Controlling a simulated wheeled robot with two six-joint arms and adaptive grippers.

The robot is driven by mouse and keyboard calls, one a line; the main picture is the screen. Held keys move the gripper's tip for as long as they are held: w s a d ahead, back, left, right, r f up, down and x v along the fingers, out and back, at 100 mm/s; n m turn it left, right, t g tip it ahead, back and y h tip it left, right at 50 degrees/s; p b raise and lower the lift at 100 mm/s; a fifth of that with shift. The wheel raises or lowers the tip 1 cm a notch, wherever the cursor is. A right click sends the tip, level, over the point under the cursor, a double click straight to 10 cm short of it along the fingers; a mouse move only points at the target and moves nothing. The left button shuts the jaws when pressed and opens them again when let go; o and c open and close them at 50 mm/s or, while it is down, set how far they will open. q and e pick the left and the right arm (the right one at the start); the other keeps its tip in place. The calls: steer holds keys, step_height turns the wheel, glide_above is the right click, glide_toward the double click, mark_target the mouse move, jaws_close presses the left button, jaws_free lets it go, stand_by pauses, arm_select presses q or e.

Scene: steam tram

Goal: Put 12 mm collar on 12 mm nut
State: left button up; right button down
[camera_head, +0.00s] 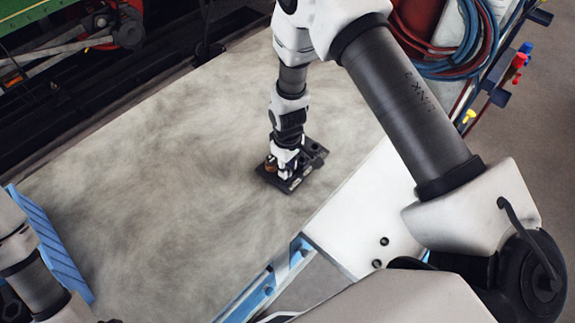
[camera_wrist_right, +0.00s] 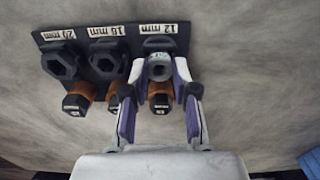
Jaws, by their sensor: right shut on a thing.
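A dark board (camera_head: 308,168) lies on the bench under my right gripper (camera_head: 285,168). My right gripper (camera_wrist_right: 159,70) is shut on a small grey round piece with a hole, which looks like the 12 mm collar (camera_wrist_right: 159,69). It is at the 12 mm position, in front of a dark part I take for the 12 mm nut (camera_wrist_right: 158,45), mostly hidden. I cannot tell whether they touch. My left gripper is not in view.
Several orange-brown cylinders with black ends (camera_wrist_right: 78,98) stand along the board's near side. The bench (camera_head: 150,150) around the board is clear. A blue ribbed piece (camera_head: 50,245) is at the left.

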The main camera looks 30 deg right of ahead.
steer(key=shift+s+f, duration=0.1)
steer(key=c, duration=0.7)
jaws_free()
steer(key=shift+o, duration=0.2)
arm_select(q)
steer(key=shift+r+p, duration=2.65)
steer(key=shift+p, duration=0.05)
arm_select(e)
step_height(320, 180, up, 7)
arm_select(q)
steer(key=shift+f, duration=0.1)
